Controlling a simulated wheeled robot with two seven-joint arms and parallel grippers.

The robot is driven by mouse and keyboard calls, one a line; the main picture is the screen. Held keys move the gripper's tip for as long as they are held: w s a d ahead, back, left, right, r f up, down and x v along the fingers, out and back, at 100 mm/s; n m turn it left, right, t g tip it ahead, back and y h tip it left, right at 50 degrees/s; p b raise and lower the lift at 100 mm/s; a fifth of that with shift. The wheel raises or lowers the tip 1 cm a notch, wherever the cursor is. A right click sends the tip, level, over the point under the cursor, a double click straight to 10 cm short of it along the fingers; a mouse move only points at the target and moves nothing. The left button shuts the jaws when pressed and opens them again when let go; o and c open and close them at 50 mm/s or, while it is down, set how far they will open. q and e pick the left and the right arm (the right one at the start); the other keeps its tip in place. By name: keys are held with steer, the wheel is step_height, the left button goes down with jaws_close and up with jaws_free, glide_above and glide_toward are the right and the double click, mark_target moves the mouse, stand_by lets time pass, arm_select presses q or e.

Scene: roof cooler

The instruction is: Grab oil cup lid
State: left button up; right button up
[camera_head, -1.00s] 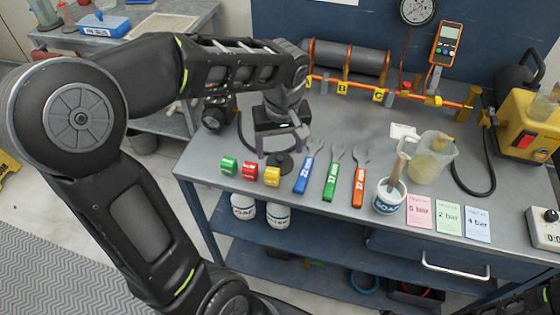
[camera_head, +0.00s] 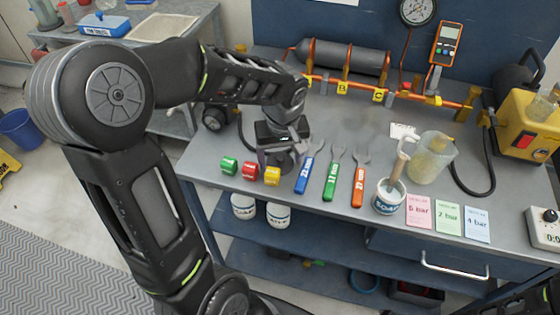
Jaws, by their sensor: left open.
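A dark round lid-like disc (camera_head: 282,162) lies on the bench top, between the yellow roll and the blue wrench; I take it for the oil cup lid. My left gripper (camera_head: 281,158) is open and low at the disc, its grey fingers on either side of it. The gripper covers part of the disc, so I cannot tell if the fingers touch it. My right gripper is not in view.
Green (camera_head: 229,166), red (camera_head: 250,171) and yellow (camera_head: 272,176) rolls stand close by at the left. Blue (camera_head: 308,172), green (camera_head: 333,175) and orange (camera_head: 360,178) wrenches lie to the right. A soap cup (camera_head: 388,198) and a clear jug (camera_head: 431,160) stand farther right.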

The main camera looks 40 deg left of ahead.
mark_target(280, 157)
arm_select(q)
steer(key=c, duration=1.1)
step_height(280, 157, up, 10)
stand_by(0.4)
stand_by(0.5)
